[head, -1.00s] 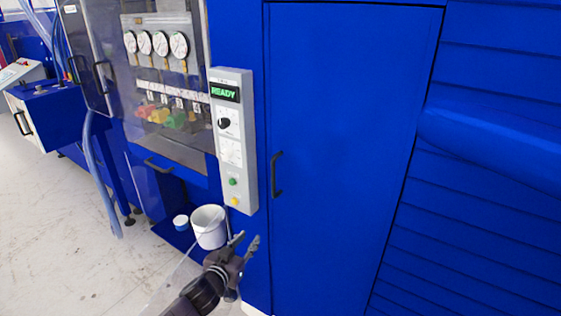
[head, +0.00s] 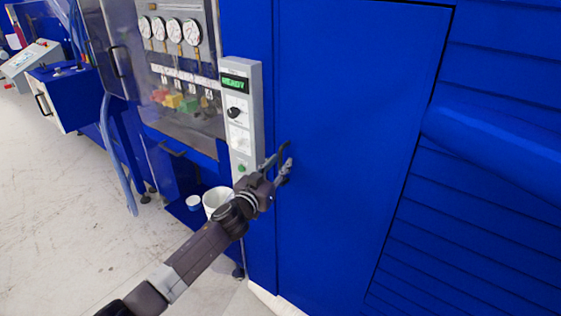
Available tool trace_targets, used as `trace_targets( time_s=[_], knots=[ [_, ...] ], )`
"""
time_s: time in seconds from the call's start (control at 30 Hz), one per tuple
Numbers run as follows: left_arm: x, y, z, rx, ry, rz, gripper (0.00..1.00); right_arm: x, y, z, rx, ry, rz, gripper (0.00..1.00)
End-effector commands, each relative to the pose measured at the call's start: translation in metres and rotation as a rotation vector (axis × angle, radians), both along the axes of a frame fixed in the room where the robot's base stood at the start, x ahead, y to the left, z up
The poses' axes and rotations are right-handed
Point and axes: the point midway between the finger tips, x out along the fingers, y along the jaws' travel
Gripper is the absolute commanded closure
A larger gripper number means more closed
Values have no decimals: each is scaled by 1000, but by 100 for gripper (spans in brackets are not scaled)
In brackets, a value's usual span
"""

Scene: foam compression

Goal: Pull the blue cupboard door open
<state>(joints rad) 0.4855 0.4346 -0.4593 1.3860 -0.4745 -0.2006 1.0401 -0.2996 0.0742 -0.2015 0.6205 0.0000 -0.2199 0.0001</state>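The blue cupboard door (head: 350,150) is a tall flat panel in the middle of the head view, and it looks shut in its frame. Its black handle (head: 287,147) is on the door's left edge, mostly hidden by the gripper. My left gripper (head: 279,168) is at the handle, with its fingers pointing up and right. The fingertips look spread apart, one on each side of the handle's area. Whether they touch the handle cannot be told. My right gripper is not in view.
A grey control box (head: 242,115) with a green READY display stands just left of the door. A white bucket (head: 214,199) sits low behind my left arm. A gauge cabinet (head: 180,70) is further left. The pale floor (head: 70,235) at lower left is clear.

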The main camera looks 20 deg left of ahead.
Motion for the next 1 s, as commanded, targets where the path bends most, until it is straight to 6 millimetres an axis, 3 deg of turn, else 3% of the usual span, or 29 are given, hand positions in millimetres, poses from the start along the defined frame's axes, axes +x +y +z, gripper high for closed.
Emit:
trace_targets(
  time_s=[0.47,0.7,1.0],
  knots=[
    [10,-2,0,0,1,-1,73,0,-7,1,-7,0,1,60],
    [9,-2,0,0,1,0,100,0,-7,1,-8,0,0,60],
    [9,-2,0,0,1,0,100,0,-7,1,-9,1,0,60]
  ],
)
